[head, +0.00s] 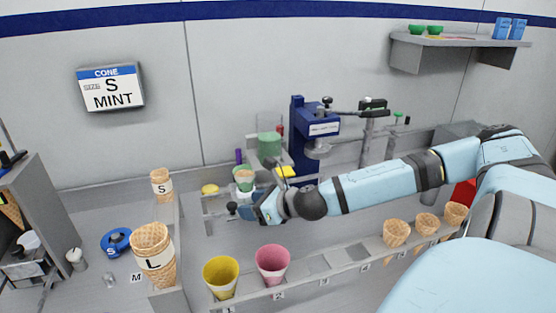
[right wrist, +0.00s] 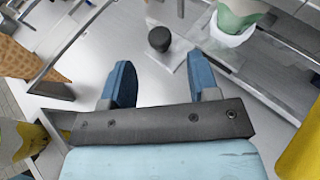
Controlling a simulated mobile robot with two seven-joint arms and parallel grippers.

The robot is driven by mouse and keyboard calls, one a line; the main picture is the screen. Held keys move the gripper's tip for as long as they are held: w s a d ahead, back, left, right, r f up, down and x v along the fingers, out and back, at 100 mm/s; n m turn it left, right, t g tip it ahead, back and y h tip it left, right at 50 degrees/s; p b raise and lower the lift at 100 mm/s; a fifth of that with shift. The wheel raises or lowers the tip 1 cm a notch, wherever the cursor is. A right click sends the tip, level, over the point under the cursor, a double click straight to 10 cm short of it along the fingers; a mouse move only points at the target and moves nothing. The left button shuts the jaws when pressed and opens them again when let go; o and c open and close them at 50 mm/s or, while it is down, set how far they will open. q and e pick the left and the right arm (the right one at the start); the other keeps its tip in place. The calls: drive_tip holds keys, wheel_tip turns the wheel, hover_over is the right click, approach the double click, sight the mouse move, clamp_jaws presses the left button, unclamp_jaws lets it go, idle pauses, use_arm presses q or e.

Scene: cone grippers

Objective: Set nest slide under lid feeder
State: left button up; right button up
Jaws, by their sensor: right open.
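The nest slide shows as a small black knob (head: 232,208) beside a white nest with a green-topped cup (head: 244,178) in it. In the right wrist view the knob (right wrist: 159,39) stands on a small plate beside a rail, and the white nest (right wrist: 232,36) is to its right. My right gripper (right wrist: 160,72) is open and empty; the knob is ahead of the gap between its blue fingers, apart from them. A stand with a green cylinder (head: 269,145) and a blue press (head: 298,135) stand behind; I cannot tell which is the lid feeder. My left gripper is out of view.
A front rack holds a yellow cup (head: 221,276), a pink cup (head: 272,262) and waffle cones (head: 397,233). A wall sign (head: 110,88) reads cone size S mint. My right arm spans the bench's right side.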

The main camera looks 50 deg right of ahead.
use_arm(q)
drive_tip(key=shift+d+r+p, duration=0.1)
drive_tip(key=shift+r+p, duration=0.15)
drive_tip(key=shift+p, duration=0.45)
use_arm(e)
drive_tip(key=v, duration=0.8)
drive_tip(key=shift+s+d+r, duration=0.1)
drive_tip(key=shift+s, duration=0.05)
